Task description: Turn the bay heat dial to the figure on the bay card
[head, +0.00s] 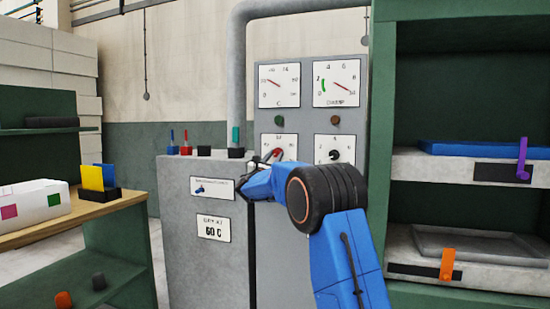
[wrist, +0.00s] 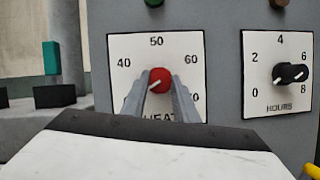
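The heat dial has a red knob (wrist: 160,79) on a white plate (wrist: 190,45) marked 40, 50, 60 and a partly covered 70. The pale line on the knob points to the lower left, below the 40. My gripper (wrist: 162,88) is at the heat dial, one finger on each side of the red knob's lower part. Whether the fingers touch the knob is not clear. In the head view the red knob (head: 278,153) is partly behind my gripper (head: 262,163).
The hours dial (wrist: 289,74) with a black knob is right of the heat dial. Two gauges (head: 279,86) (head: 337,84) are above. Green shelving (head: 382,150) stands close on the right. A wooden-topped bench (head: 65,227) stands on the left.

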